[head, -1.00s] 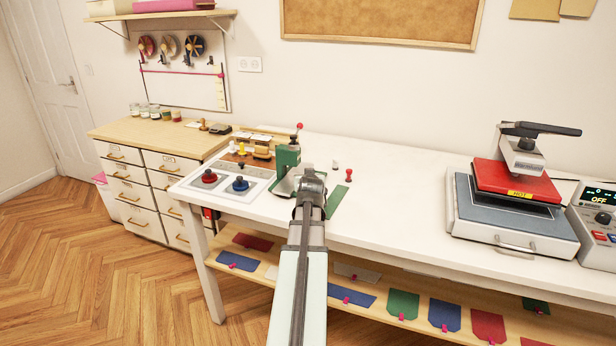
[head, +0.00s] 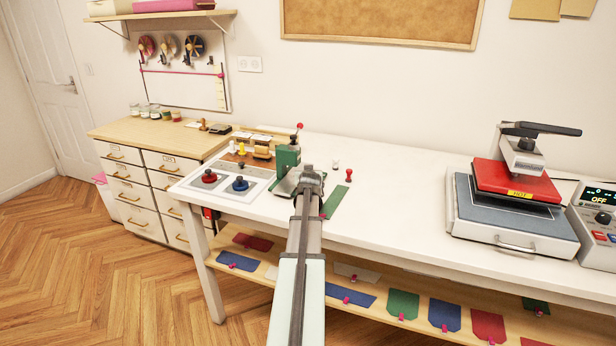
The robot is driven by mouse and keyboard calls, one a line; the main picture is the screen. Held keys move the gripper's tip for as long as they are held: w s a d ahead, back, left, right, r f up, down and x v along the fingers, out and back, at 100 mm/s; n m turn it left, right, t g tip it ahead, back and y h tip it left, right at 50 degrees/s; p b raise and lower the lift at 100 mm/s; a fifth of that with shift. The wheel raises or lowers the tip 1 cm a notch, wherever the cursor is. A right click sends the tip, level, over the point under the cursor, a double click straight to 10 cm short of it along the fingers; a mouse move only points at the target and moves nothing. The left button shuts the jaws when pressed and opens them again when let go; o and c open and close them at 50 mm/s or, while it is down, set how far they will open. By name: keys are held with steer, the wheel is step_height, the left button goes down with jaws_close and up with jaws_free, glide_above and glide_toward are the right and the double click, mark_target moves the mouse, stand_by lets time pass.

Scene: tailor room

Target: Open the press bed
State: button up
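The heat press stands at the right of the white table in the head view. Its red upper plate (head: 516,181), marked HOT, sits above the grey press bed (head: 505,222). The bed has a metal handle (head: 516,245) on its front edge. A black lever (head: 540,129) tops the press. My gripper (head: 309,172) is far to the left of the press, near the green hand press (head: 287,165). My own wrist hides its fingers, so I cannot see whether it is open.
A control box (head: 600,215) reading OFF stands right of the press. A red-topped stamp (head: 348,175) and a green strip (head: 335,202) lie near my gripper. The white table (head: 400,220) is clear between there and the press. A lower shelf (head: 375,316) holds coloured pieces.

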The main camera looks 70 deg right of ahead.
jaws_close()
stand_by(0.4)
steer(key=shift+s, duration=1.65)
jaws_free()
steer(key=v, duration=1.4)
steer(key=shift+o, duration=0.2)
steer(key=shift+d, duration=0.1)
